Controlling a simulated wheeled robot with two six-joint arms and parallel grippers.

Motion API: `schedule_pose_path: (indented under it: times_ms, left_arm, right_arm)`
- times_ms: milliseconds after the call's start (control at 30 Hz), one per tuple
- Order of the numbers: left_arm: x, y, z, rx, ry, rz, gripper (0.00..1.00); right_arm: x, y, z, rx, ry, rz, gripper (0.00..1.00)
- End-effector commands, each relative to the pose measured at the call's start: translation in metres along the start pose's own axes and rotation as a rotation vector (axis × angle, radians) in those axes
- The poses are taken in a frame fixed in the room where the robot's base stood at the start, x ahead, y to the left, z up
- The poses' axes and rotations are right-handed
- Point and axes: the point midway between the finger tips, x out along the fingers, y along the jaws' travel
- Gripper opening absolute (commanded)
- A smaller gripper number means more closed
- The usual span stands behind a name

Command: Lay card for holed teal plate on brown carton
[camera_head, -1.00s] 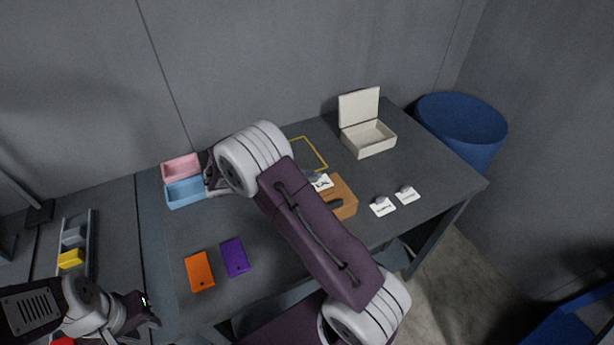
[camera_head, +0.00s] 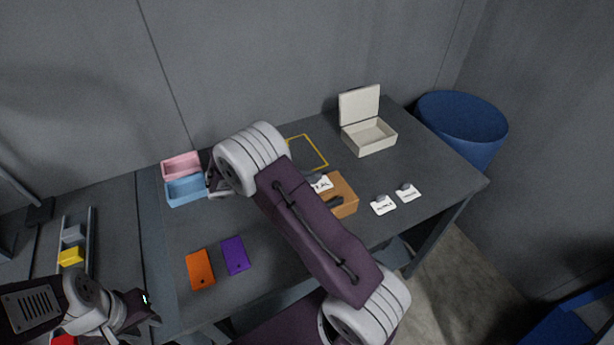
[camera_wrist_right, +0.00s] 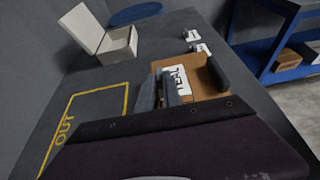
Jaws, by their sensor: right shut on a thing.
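The brown carton (camera_head: 346,190) stands on the grey table, right of my right arm's elbow. A white card (camera_head: 321,184) with dark lettering, partly hidden, is at its top left side; the wrist view shows the card (camera_wrist_right: 180,82) over the carton (camera_wrist_right: 206,78). I cannot tell whether it rests on the carton. My right gripper (camera_head: 324,189) is shut on the card, its dark fingers partly hidden by my arm. My left gripper (camera_head: 145,307) is at the lower left, away from the carton; its jaw gap is unclear. No teal plate shows.
Orange (camera_head: 200,269) and purple plates (camera_head: 235,255) lie in front.

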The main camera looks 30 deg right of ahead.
Motion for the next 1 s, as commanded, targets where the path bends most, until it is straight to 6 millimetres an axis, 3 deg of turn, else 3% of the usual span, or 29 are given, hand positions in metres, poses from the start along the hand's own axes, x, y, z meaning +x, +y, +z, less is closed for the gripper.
schedule_pose_path:
  times_ms: [1000]
  left_arm:
    - [0.004, 0.000, 0.000, 0.000, 0.000, 0.000, 0.33]
  right_arm:
    - [0.005, 0.000, -0.010, 0.000, 0.000, 0.000, 0.00]
